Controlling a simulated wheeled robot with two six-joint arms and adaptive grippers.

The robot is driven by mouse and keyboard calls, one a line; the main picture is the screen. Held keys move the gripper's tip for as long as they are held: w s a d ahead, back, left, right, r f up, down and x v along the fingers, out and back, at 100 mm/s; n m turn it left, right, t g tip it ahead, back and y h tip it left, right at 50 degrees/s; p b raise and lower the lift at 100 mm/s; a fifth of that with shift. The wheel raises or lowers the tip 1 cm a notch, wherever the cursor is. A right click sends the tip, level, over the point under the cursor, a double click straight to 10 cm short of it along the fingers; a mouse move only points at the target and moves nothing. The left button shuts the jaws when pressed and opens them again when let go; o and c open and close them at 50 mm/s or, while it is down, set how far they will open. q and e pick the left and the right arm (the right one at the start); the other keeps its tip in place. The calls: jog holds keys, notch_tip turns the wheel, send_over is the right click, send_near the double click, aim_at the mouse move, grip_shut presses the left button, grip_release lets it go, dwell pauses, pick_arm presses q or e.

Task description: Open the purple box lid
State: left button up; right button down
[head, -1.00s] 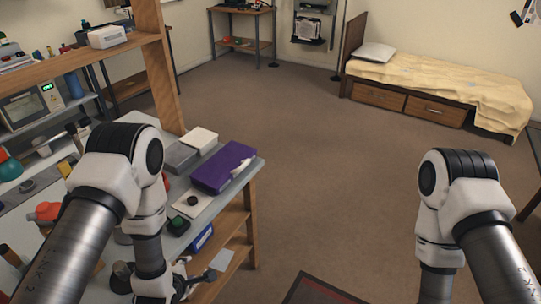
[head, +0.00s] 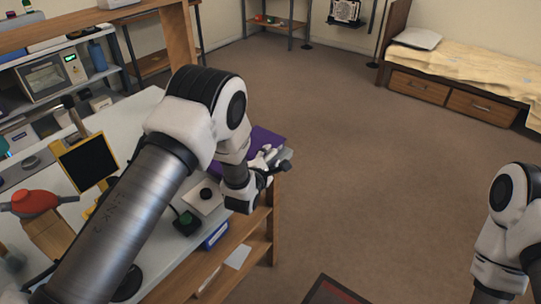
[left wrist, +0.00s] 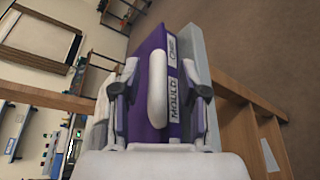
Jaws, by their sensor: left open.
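The purple box (head: 265,139) sits at the near right end of the workbench, partly hidden behind my left arm and gripper. In the left wrist view its purple top (left wrist: 150,60) carries a white bar-shaped handle (left wrist: 157,85) and white labels, one reading "MOULD" (left wrist: 174,99). The lid looks shut. My left gripper (head: 275,162) is at the box's near right edge. In the left wrist view its open fingers (left wrist: 160,95) lie on either side of the handle; I cannot tell whether they touch the box. My right gripper is out of view.
The grey workbench (head: 133,115) holds a white pad with a black knob (head: 206,196), a green-topped button (head: 186,218) and a yellow-framed dark panel (head: 86,162). A blue binder (head: 215,236) stands on the shelf below. Open brown floor (head: 370,170) lies to the right.

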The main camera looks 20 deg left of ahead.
pick_arm(q)
jog(key=shift+w, duration=0.3)
jog(key=shift+s+r, duration=0.1)
jog(key=shift+r, duration=0.05)
grip_shut()
